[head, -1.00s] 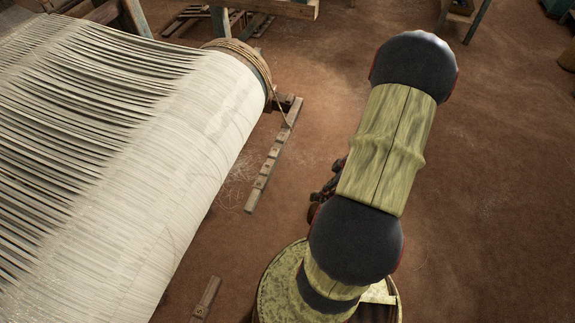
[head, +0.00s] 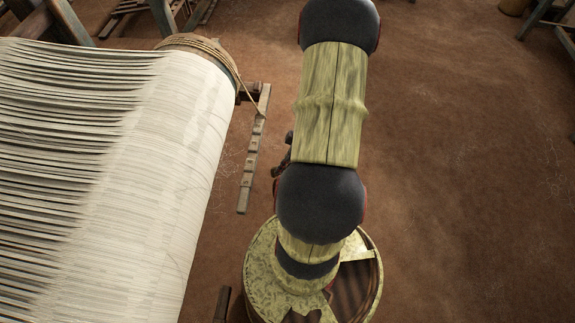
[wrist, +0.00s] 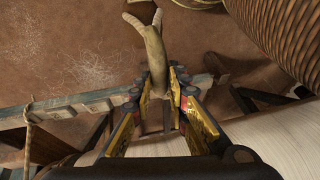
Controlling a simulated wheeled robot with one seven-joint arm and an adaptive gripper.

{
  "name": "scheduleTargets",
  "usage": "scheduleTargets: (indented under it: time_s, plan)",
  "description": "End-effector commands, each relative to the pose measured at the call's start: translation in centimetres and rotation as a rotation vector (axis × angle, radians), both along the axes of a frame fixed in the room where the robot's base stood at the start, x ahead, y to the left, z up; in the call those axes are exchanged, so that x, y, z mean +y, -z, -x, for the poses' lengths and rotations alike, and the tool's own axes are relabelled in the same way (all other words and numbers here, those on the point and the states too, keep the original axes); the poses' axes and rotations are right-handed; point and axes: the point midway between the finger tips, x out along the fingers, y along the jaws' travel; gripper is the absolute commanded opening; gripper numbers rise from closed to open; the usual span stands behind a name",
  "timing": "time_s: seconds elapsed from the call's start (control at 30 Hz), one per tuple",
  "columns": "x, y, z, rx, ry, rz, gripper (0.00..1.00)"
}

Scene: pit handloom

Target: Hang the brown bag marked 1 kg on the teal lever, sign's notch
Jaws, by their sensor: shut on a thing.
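My gripper (wrist: 160,82), with yellow-sided fingers, is shut on a tan, narrow-necked bag (wrist: 154,45) in the wrist view. The bag has a forked top end; its 1 kg mark does not show. A notched grey-blue lever (wrist: 88,107) runs across the wrist view, passing behind the gripper. I cannot tell whether the bag touches it. A notched bar (head: 251,165), apparently this lever, shows beside the loom in the head view. The sign and its notch cannot be made out. My arm hides the gripper and bag in the head view.
The loom's roller with white warp (head: 185,120) fills the left of the head view. A cord (wrist: 28,130) hangs at the lever's left part. A rope-wound roller end (wrist: 285,35) is close at the upper right. Brown floor (head: 450,180) is open on the right.

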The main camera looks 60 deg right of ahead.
Motion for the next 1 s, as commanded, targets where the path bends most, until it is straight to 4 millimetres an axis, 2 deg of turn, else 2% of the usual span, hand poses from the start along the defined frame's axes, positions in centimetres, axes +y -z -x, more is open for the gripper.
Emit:
scheduleTargets:
  time_s: [1.0]
  plan:
    - [2.3, 0.4, -5.8, -0.001, -0.001, 0.001, 0.00]
